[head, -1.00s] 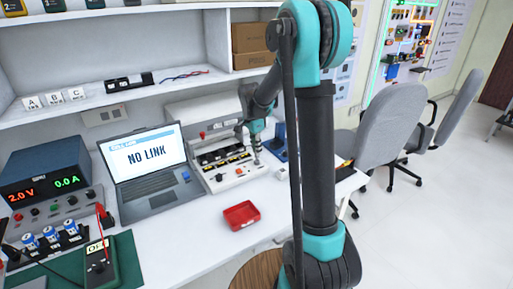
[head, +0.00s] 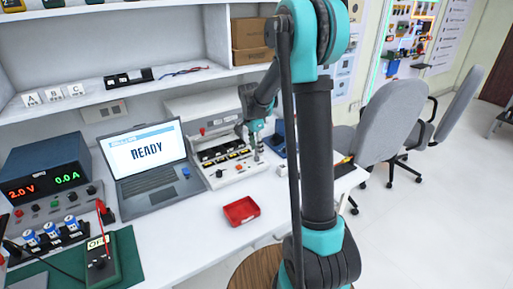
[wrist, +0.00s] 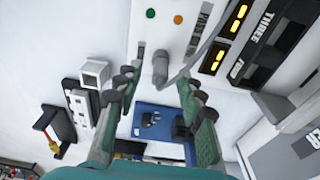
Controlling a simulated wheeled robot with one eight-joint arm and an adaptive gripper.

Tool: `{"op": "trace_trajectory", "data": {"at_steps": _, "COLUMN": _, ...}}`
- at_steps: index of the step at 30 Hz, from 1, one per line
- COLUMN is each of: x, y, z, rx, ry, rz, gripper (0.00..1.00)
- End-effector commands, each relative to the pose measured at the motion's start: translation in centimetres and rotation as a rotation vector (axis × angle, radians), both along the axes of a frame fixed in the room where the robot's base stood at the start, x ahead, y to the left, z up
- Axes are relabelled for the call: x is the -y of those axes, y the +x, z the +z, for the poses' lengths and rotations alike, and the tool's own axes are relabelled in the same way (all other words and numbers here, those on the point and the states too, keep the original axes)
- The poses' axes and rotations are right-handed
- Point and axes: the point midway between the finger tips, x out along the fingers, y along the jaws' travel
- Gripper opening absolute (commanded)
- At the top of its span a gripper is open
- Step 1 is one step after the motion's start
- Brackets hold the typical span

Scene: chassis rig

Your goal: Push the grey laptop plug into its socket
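The grey plug (wrist: 160,68) stands in the white panel of the rig (wrist: 150,35) in the wrist view, with a grey cable curving up to its right. It appears seated in its socket; the socket opening is hidden under it. My gripper (wrist: 157,83) is open, its green fingers apart on either side of the plug with visible gaps. In the head view my gripper (head: 256,150) is at the right end of the white rig (head: 236,172), where the plug is too small to make out. The laptop (head: 150,170) shows "READY".
A red tray (head: 240,211) lies on the white bench in front of the rig. A blue holder (wrist: 160,122) lies near my fingers. A power supply (head: 45,172) and a meter (head: 100,262) stand at left. A shelf (head: 150,92) runs above. The front bench is mostly clear.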

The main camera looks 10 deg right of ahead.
Motion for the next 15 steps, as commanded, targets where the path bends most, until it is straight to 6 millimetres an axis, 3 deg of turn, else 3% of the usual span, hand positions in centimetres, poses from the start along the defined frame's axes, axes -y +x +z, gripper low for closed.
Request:
{"op": "trace_trajectory", "data": {"at_steps": 8, "x": -0.1, "y": -0.1, "z": 1.1, "rx": 0.0, "ry": 0.0, "rz": 0.0, "gripper": 0.39}}
{"op": "trace_trajectory", "data": {"at_steps": 15, "x": -0.6, "y": -0.3, "z": 5.5, "rx": 0.0, "ry": 0.0, "rz": 0.001, "gripper": 0.39}}
